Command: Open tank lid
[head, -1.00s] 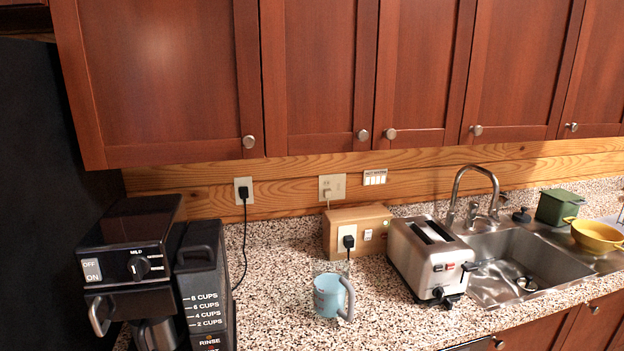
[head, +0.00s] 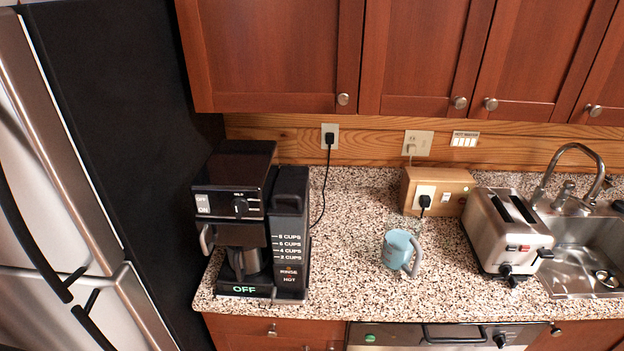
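A black coffee maker (head: 240,185) stands at the left end of the speckled counter, with an on/off switch, a knob and a green OFF display at its base. Its water tank (head: 289,230), marked with cup levels, forms the right side. The dark tank lid (head: 290,184) with a handle sits on top of the tank and looks closed. A carafe (head: 246,262) stands in the machine's lower bay. Neither of my grippers shows in the head view.
A blue mug (head: 398,249) stands on the counter right of the coffee maker, with bare counter between. A wooden outlet box (head: 440,188), a toaster (head: 506,232) and a sink (head: 585,255) are farther right. A fridge (head: 50,190) stands left. Cabinets (head: 270,55) hang above.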

